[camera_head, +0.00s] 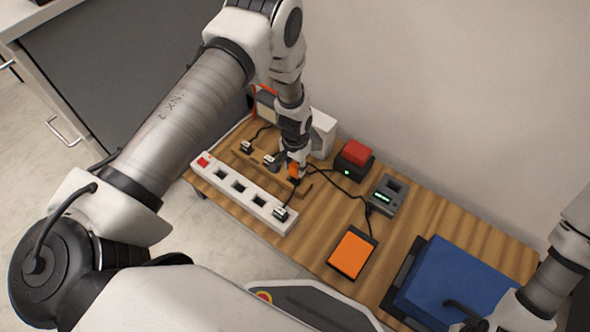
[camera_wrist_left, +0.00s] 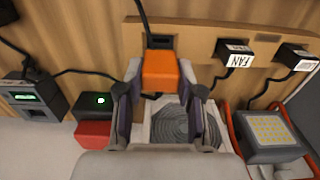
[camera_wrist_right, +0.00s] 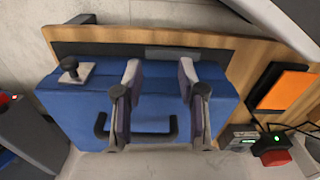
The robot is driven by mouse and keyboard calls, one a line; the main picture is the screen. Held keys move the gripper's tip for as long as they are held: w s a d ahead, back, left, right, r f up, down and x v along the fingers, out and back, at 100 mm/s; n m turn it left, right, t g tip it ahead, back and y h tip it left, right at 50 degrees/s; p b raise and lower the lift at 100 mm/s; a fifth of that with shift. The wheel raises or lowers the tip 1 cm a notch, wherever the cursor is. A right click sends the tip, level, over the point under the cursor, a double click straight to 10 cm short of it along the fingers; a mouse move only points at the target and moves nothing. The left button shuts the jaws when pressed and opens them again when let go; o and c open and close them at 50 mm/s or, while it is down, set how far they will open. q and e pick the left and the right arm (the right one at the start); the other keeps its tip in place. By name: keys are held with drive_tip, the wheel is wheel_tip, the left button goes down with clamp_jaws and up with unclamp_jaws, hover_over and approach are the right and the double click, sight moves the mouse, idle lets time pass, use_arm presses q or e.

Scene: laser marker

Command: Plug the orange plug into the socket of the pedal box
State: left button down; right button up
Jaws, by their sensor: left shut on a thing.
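My left gripper (camera_head: 295,168) is shut on the orange plug (camera_wrist_left: 160,72), its fingers on either side in the left wrist view. The plug is by the wooden rack (camera_wrist_left: 200,52), with a black part and cable beyond it; I cannot tell whether it touches the rack. A grey box (camera_head: 388,195) with a green display and dark opening stands to the right; it looks like the pedal box. It also shows in the left wrist view (camera_wrist_left: 38,100). A cable runs from it to the orange pedal pad (camera_head: 352,252). My right gripper (camera_wrist_right: 160,85) is open and empty above the blue case.
A white power strip (camera_head: 240,190) lies along the table's front edge with a plug in its right end. FAN (camera_wrist_left: 235,52) and another labelled plug sit in the rack. A black box with a red button (camera_head: 354,158) and a blue case (camera_head: 450,280) are on the table.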

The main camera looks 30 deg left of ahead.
sight(295, 165)
use_arm(q)
wheel_tip(295, 165, up, 5)
drive_tip(key=shift+f+p, duration=0.1)
drive_tip(key=shift+p, duration=0.55)
use_arm(e)
wheel_tip(295, 165, up, 2)
drive_tip(key=shift+r, duration=0.15)
drive_tip(key=shift+r, duration=0.1)
use_arm(q)
drive_tip(key=shift+r+p, duration=0.65)
drive_tip(key=shift+f, duration=0.1)
use_arm(e)
drive_tip(key=shift+r, duration=0.5)
use_arm(q)
drive_tip(key=shift+w+d+f, duration=0.1)
drive_tip(key=shift+d, duration=0.1)
drive_tip(key=w+d+b, duration=0.1)
drive_tip(key=w+d, duration=0.1)
drive_tip(key=d, duration=0.5)
drive_tip(key=w+d+b, duration=0.1)
drive_tip(key=w+d, duration=0.2)
drive_tip(key=d, duration=0.3)
drive_tip(key=shift+w+d, duration=0.35)
drive_tip(key=shift+d, duration=0.05)
use_arm(e)
drive_tip(key=shift+f, duration=1.1)
